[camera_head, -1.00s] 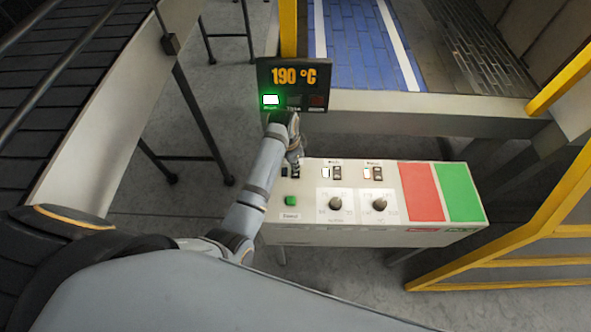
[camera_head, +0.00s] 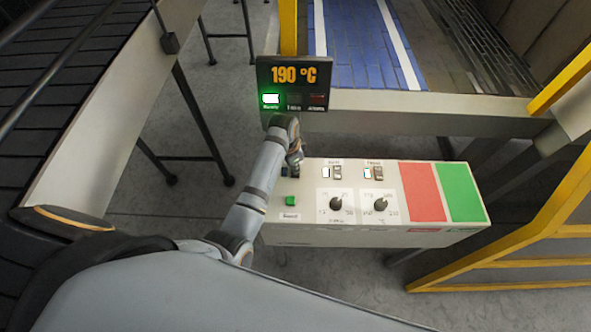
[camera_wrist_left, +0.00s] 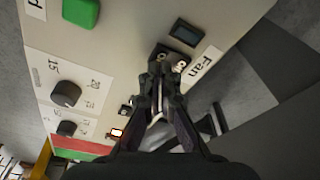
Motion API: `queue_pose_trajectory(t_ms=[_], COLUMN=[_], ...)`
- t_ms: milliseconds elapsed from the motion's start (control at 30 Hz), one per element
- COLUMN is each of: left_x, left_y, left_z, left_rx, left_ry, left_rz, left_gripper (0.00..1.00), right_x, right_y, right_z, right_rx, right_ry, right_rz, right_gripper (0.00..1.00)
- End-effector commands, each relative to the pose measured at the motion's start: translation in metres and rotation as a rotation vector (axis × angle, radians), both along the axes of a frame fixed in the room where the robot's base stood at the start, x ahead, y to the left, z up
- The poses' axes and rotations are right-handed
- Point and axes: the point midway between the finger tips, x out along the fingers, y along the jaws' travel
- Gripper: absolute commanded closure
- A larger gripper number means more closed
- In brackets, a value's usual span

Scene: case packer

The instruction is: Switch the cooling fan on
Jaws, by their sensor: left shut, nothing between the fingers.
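The fan switch (camera_wrist_left: 160,53) is a small black rocker on the cream control panel, beside a label reading "Fan" (camera_wrist_left: 201,67). A dark, unlit indicator window (camera_wrist_left: 186,32) sits next to it. In the left wrist view my left gripper (camera_wrist_left: 166,72) is shut and empty, its fingertips right at the switch and covering part of it. I cannot tell whether they touch it. In the head view the left gripper (camera_head: 297,159) is over the panel's upper left corner and partly hides the switch. My right gripper is not in view.
The control panel (camera_head: 305,217) also carries a green button (camera_head: 291,201), two dark knobs (camera_head: 335,204), two more rockers with lit lamps, and red (camera_head: 423,192) and green (camera_head: 459,192) pads. A display (camera_head: 295,78) above reads 190 °C. A yellow guard frame (camera_head: 480,280) stands at right.

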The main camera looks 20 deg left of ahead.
Motion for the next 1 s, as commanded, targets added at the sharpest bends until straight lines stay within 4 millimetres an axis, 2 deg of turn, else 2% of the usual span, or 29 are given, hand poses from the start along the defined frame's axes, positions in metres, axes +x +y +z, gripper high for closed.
queue_pose_trajectory(t_ms=[367,1000], left_x=[0.0001,0.0], left_y=[-0.0001,0.0], left_z=[0.0,-0.0059], left_rx=[0.0,0.0], left_ry=[0.0,0.0], left_rz=[0.0,0.0], left_gripper=[1.0,1.0], right_x=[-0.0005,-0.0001], right_y=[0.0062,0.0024], right_z=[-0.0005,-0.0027], right_rx=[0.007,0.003], right_ry=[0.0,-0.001], right_rz=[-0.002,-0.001], right_gripper=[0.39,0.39])
